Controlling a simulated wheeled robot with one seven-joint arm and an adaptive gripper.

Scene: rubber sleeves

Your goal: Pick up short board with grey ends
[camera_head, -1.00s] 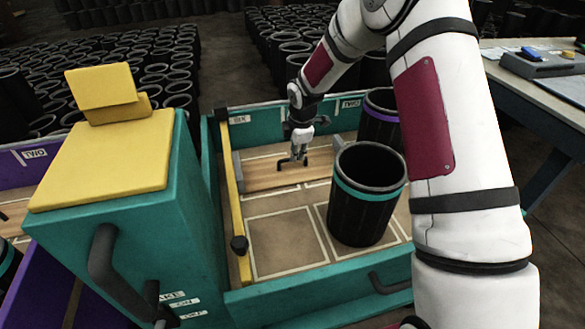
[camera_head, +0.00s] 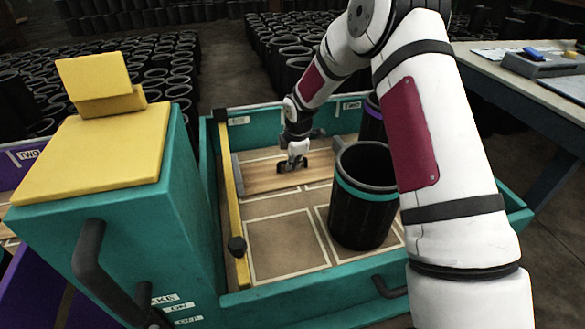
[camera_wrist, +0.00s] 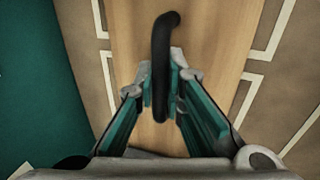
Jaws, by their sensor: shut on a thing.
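The short wooden board (camera_head: 262,178) lies across the back of the teal crate (camera_head: 330,292), with a grey end (camera_head: 237,170) on its left. A black handle (camera_wrist: 163,45) stands up from the board's middle. My gripper (camera_head: 292,165) is down at the board, and in the wrist view its fingers (camera_wrist: 160,95) are shut on the handle from both sides. The board looks flat on the crate floor; I cannot tell any lift.
A black sleeve with a teal band (camera_head: 364,215) stands close to the right of my gripper. A purple-banded sleeve (camera_head: 373,108) is behind it. A yellow bar (camera_head: 230,190) runs along the crate's left side.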

